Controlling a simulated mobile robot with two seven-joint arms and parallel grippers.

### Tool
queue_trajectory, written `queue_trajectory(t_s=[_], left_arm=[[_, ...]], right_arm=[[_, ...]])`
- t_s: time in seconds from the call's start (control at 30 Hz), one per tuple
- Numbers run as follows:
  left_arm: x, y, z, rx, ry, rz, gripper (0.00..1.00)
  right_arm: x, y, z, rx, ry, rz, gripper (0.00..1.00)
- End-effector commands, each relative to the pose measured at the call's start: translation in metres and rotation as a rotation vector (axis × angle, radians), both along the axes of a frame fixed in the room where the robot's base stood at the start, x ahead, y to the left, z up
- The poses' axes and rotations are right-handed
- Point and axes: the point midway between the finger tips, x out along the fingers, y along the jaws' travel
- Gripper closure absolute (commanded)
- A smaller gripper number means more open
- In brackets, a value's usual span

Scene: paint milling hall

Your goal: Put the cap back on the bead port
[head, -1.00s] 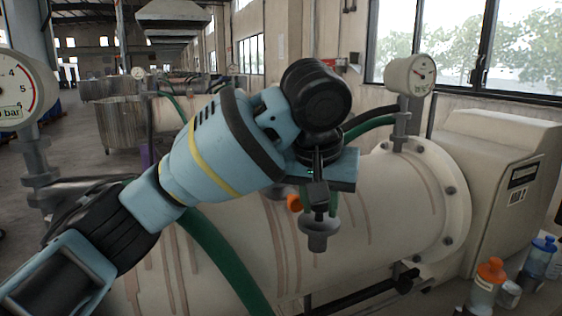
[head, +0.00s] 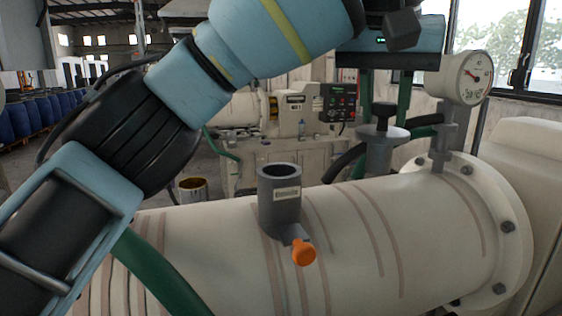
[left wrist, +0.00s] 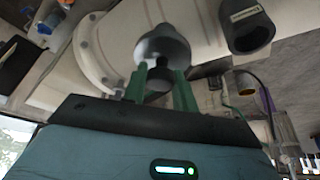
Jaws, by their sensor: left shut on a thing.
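The bead port (head: 279,205) is a dark grey upright pipe with a pale label on top of the cream mill drum (head: 390,225). Its round mouth is open and uncovered. My left gripper (head: 384,122) is shut on the knob of the grey cap (head: 385,152). The cap has a wide flange and a narrower plug below, and hangs upright, up and to the right of the port in the head view, apart from it. In the left wrist view the cap (left wrist: 163,45) sits between the green fingers, and the port (left wrist: 246,28) shows to its right. My right gripper is out of view.
An orange knob (head: 303,252) sticks out at the port's foot. A green hose (head: 160,275) runs at the lower left. Another machine with a control panel (head: 339,102) is behind.

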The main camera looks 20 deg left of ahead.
Motion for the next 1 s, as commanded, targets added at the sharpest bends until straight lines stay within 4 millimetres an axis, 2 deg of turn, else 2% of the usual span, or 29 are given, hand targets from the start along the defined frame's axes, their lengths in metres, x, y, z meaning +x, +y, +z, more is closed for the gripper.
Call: queue_trajectory(t_s=[0.1,0.4,0.6,0.73,0.9,1.0], left_arm=[[0.003,0.030,-0.001,-0.002,-0.003,0.006,1.00],[0.007,0.097,-0.008,-0.002,-0.003,0.006,1.00],[0.010,0.132,-0.012,-0.002,-0.002,0.003,1.00],[0.010,0.142,-0.013,-0.001,-0.002,0.001,1.00],[0.010,0.143,-0.013,0.000,-0.002,-0.001,1.00],[0.011,0.144,-0.022,0.001,-0.001,0.000,1.00]], right_arm=[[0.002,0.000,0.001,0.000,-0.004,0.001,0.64],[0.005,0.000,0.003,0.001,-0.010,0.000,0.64],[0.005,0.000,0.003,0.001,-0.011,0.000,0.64],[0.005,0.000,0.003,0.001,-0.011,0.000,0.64],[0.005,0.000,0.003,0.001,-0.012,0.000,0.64],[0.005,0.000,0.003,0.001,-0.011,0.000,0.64]])
